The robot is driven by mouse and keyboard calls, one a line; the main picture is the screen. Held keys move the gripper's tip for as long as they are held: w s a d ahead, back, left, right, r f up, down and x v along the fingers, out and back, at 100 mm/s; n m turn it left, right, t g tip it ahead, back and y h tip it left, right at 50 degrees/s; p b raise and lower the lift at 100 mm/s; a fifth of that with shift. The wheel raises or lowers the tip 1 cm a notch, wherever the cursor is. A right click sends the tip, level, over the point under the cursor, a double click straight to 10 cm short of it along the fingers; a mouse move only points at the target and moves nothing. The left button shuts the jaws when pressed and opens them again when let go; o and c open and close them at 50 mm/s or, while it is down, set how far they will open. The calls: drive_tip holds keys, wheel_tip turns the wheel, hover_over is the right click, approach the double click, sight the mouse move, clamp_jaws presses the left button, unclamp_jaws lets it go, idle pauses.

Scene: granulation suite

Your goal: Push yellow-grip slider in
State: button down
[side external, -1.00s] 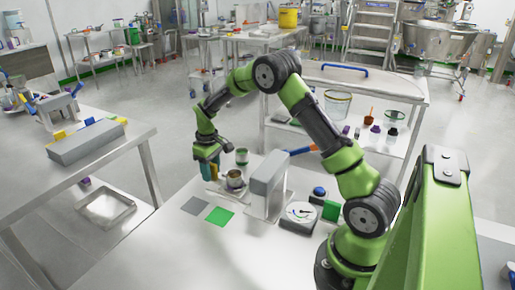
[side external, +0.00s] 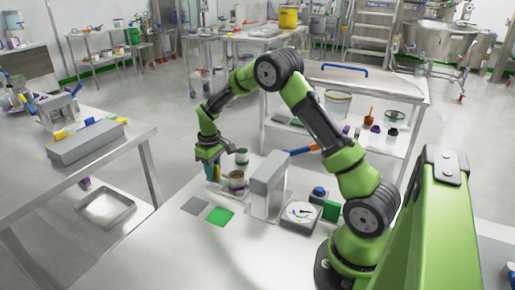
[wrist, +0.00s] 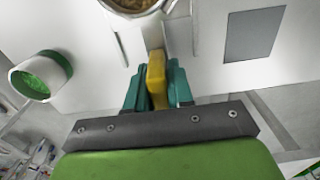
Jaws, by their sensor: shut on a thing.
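My gripper (wrist: 155,74) is shut on the yellow grip (wrist: 157,88) of the slider, with a teal finger on each side of it in the wrist view. In the side view my gripper (side external: 212,169) points down beside a metal cup (side external: 237,181), left of the grey upright block (side external: 268,186). The cup (wrist: 135,6), holding tan granules, is cut off at the top of the wrist view, just beyond the grip. Thin rails flank the grip. The slider's body is mostly hidden, so I cannot tell how far in it sits.
A white cup with green inside (wrist: 38,76) stands left of the grip. A grey square (side external: 196,206) and a green square (side external: 219,217) lie flat in front. A dial instrument (side external: 300,216) is right of the block. The table front is clear.

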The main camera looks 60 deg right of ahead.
sight(245, 190)
drive_tip(key=s, duration=1.1)
drive_tip(key=shift+s, duration=0.4)
drive_tip(key=c, duration=1.1)
unclamp_jaws()
drive_tip(key=shift+w+r, duration=0.1)
drive_tip(key=shift+r, duration=0.35)
wheel_tip(245, 190, up, 16)
